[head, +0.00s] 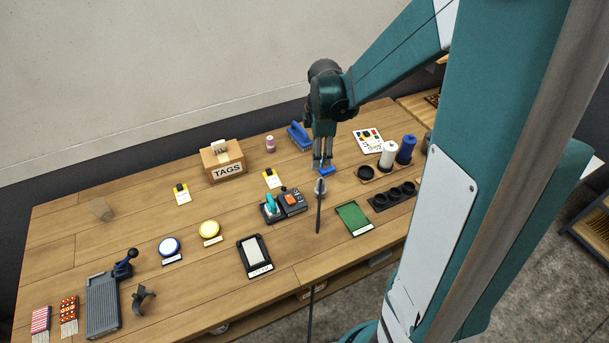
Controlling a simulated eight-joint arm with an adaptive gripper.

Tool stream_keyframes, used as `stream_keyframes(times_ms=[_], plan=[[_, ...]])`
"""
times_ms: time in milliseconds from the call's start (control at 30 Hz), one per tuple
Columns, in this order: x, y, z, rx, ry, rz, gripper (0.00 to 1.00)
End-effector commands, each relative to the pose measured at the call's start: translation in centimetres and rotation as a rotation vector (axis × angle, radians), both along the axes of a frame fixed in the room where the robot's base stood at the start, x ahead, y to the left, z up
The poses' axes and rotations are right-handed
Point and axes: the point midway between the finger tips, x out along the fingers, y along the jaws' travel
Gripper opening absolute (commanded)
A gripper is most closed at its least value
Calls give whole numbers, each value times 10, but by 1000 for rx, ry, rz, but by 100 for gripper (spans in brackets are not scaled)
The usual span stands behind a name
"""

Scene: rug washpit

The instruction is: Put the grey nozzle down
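My gripper (323,168) points down over the right middle of the wooden table (130,242). Its fingers are close together, with blue at their tips. A small grey nozzle (320,187) shows right under the fingertips, and the gripper appears shut on it. The exact contact is too small to see. A thin dark rod or hose (318,216) runs down from the nozzle in the picture. I cannot tell whether its lower end touches the table.
A black device with teal and orange parts (285,204) stands left of the nozzle. A green tray (353,217) is at right, near a black holder with round holes (393,196). A blue brush (299,137) and TAGS box (223,160) stand behind.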

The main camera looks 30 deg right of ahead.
Motion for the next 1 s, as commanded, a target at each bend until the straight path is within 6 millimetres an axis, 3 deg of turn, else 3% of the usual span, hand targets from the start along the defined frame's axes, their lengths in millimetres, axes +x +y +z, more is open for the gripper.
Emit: stream_keyframes(times_ms=[400, 1000], plan=[[-32, 38, 60, 9, -119, -254, 34], [-90, 87, 121, 96, -287, -617, 34]])
